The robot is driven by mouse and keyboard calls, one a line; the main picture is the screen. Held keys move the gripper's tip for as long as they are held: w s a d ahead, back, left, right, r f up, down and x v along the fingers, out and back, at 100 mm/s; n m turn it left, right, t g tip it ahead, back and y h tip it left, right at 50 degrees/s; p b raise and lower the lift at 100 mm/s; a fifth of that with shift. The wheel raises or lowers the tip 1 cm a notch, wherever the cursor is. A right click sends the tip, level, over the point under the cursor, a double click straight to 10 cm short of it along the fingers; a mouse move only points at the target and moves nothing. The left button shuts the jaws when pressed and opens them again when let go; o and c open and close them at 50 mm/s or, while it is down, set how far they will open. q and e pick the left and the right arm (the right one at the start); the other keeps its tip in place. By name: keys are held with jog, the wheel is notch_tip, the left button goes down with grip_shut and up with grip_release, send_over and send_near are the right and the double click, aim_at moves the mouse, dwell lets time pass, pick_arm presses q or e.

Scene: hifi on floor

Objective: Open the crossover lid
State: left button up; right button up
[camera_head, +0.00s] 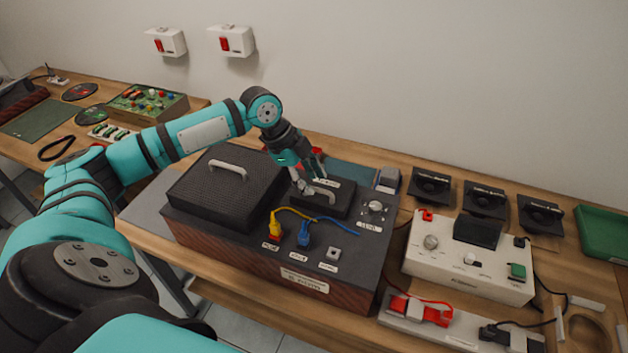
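A dark box with wood-look sides (275,265) stands on the bench in the middle. On its top, a small black lid (337,206) with a pale bar handle (319,191) lies flat and looks closed; I take it as the crossover lid. A larger black grille lid (215,200) with its own pale handle lies to its left. My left gripper (308,177) points down at the small lid, close to its handle. Its fingers look apart, and I see nothing held between them. It partly hides the lid's back left part. My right gripper is not in view.
Yellow (275,227) and blue (304,235) plugs with cables sit in front of the small lid; a knob (376,207) is to its right. A white device (467,259) and black speaker-like units (485,200) stand farther right. A wall is behind.

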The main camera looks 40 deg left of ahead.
pick_arm(q)
jog(key=shift+x, duration=0.8)
jog(key=shift+f, duration=0.2)
jog(key=shift+d, duration=0.1)
jog(key=c, duration=0.6)
grip_shut()
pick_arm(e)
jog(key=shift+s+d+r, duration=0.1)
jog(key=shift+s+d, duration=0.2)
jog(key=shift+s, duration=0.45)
pick_arm(q)
jog(key=shift+w, duration=0.1)
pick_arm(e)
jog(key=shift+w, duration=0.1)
